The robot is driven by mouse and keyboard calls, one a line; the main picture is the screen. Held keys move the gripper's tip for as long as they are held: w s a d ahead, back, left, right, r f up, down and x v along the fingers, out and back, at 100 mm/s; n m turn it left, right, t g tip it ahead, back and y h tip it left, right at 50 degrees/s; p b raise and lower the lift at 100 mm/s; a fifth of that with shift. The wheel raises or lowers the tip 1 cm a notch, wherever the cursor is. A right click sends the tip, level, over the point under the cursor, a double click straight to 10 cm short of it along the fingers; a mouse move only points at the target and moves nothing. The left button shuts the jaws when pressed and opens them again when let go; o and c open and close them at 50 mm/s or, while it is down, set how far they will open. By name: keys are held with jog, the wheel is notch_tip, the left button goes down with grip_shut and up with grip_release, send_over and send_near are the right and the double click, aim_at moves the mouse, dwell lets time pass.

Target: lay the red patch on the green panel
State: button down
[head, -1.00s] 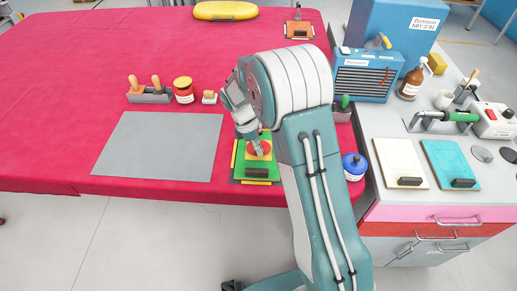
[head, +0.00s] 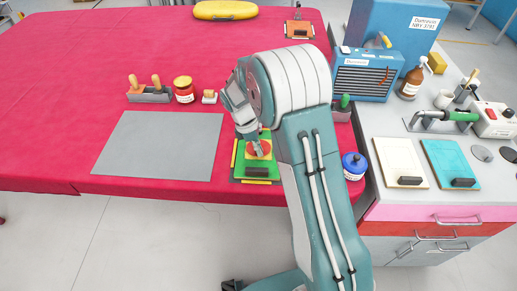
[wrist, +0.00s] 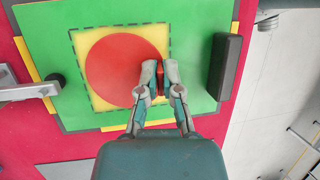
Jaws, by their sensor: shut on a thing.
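The round red patch (wrist: 112,68) lies over the yellow square of the green panel (wrist: 200,20), inside a dashed outline. It also shows in the head view (head: 265,148), partly hidden by my gripper. My gripper (wrist: 160,72) is shut on a small upright red part at the right side of the patch in the wrist view. The patch looks flat and close to the panel; whether it touches all over I cannot tell. The green panel (head: 242,168) lies near the front edge of the red-covered table.
A dark block (wrist: 225,66) stands on the panel, right of the patch in the wrist view. A metal clamp (wrist: 30,90) is at the left. A grey mat (head: 160,145) lies left of the panel, and a blue-lidded jar (head: 354,166) stands right of my arm.

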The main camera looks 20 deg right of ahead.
jog(key=c, duration=0.7)
grip_release()
jog(key=o, duration=0.5)
jog(key=shift+c, duration=0.2)
jog(key=shift+r, duration=3)
jog(key=shift+r, duration=0.1)
